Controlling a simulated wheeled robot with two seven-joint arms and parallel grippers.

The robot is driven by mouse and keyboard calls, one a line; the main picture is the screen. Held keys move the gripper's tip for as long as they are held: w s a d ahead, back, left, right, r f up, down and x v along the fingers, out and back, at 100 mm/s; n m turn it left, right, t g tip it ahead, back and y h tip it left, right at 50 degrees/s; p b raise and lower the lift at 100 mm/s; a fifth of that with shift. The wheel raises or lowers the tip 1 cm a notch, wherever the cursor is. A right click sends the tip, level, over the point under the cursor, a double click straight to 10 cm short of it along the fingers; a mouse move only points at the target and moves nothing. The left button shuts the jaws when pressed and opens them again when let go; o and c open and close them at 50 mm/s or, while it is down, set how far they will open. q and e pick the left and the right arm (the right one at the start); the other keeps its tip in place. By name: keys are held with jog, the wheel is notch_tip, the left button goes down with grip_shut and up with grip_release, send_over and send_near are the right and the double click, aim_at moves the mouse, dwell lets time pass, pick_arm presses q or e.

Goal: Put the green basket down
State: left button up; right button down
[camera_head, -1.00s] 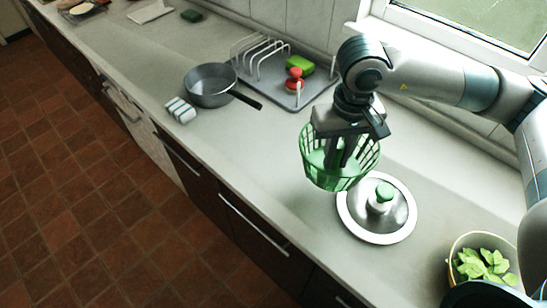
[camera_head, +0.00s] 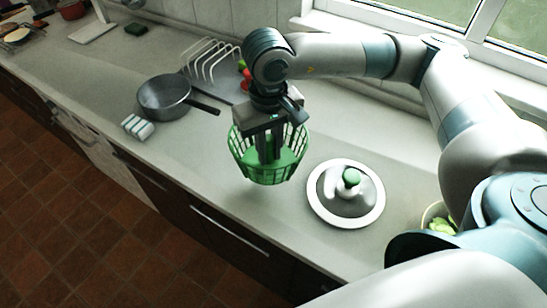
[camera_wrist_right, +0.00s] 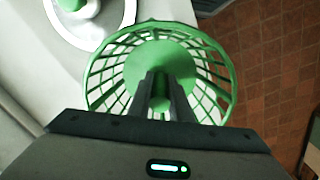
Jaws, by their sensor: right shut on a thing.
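The green basket (camera_head: 240,155) is an openwork bowl with a solid bottom, upright over the counter in the head view. My right gripper (camera_head: 268,158) reaches down into it from above and is shut on a green part in its middle. The wrist view shows the basket (camera_wrist_right: 218,60) from above, with the fingers (camera_wrist_right: 163,90) at its centre. A small gap to the counter seems to show, but I cannot tell its height. My left gripper is not in view.
A metal lid (camera_head: 338,204) with a green knob lies right of the basket. A grey pan (camera_head: 165,95), a striped cloth (camera_head: 138,127) and a wire rack (camera_head: 212,58) are to the left. The counter's front edge (camera_head: 215,198) is near. Bare counter lies between pan and basket.

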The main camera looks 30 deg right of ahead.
jog(key=d+m, duration=0.1)
jog(key=m, duration=0.2)
jog(key=shift+s+d+f+m, duration=0.15)
jog(key=shift+s+d+m, duration=0.15)
jog(key=shift+s+d, duration=0.05)
jog(key=s+d+m, duration=0.2)
jog(key=d+m, duration=0.5)
jog(key=m, duration=0.4)
jog(key=shift+d, duration=0.15)
jog(key=shift+f, duration=0.15)
jog(key=w+a+f+p, duration=0.1)
jog(key=w+f, duration=0.1)
jog(key=w, duration=0.1)
jog(key=w+a+f+p, duration=0.1)
jog(key=w+f+p, duration=0.1)
jog(key=w, duration=0.2)
jog(key=w+a+f+p, duration=0.1)
jog(key=w+f, duration=0.2)
jog(key=w, duration=0.1)
jog(key=shift+a, duration=0.25)
